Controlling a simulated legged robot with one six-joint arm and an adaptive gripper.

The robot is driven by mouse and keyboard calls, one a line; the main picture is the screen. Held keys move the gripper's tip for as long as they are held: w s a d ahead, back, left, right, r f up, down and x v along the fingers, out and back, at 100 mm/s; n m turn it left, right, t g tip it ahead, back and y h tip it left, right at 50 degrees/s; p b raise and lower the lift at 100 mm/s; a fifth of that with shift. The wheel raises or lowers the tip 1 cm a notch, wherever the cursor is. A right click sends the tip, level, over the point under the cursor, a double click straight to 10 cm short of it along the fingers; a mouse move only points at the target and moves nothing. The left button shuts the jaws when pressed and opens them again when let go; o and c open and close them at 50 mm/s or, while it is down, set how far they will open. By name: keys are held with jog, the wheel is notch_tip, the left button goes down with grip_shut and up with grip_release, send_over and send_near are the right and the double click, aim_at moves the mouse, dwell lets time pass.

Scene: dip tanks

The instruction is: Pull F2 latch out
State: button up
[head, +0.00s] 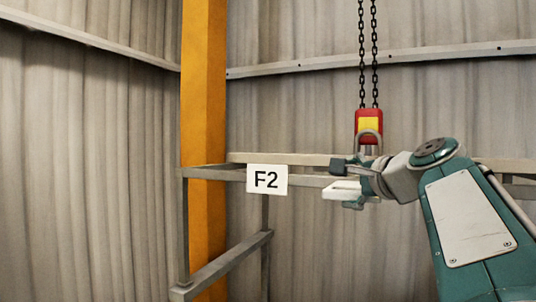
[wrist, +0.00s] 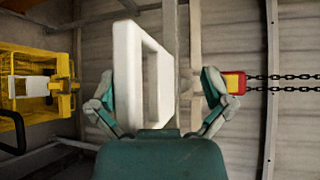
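The F2 sign (head: 267,180) hangs on a grey rail frame in the head view. A white handle, seemingly the F2 latch (head: 342,189), shows just right of the sign, at my gripper (head: 346,183). In the wrist view the latch (wrist: 128,75) is a white rectangular loop with a slot. My gripper (wrist: 158,97) is open, with its fingers wide apart on either side of the loop. The loop lies nearer the left finger, and a clear gap shows to the right finger. Whether the left finger touches it I cannot tell.
A red and yellow hoist block (head: 369,127) hangs on chains just behind and above my gripper. An orange post (head: 204,110) stands left of the sign. Grey rails (head: 225,262) run below. A yellow cage-like object (wrist: 35,80) shows left in the wrist view.

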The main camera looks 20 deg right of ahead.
jog(key=shift+t+h, duration=0.3)
jog(key=shift+t, duration=0.2)
jog(key=r, duration=0.2)
jog(key=s+r, duration=0.1)
jog(key=r, duration=0.3)
jog(key=shift+s+a+r, duration=0.2)
jog(key=shift+a+r, duration=0.2)
jog(key=shift+m+g, duration=0.3)
jog(key=shift+g, duration=0.3)
jog(key=shift+s+d+f, duration=0.3)
jog(key=shift+s+f, duration=0.05)
jog(key=shift+f, duration=0.55)
jog(key=shift+s+d+f, duration=0.35)
jog(key=shift+f, duration=0.5)
jog(key=shift+s+d+f, duration=0.3)
jog(key=shift+s+f, duration=0.05)
jog(key=shift+f, duration=0.55)
jog(key=shift+s+f, duration=0.15)
jog(key=shift+s, duration=0.25)
jog(key=f+v, duration=0.2)
jog(key=v, duration=0.6)
jog(key=shift+s+r+y, duration=0.4)
jog(key=shift+s+r, duration=0.05)
jog(key=shift+r, duration=0.1)
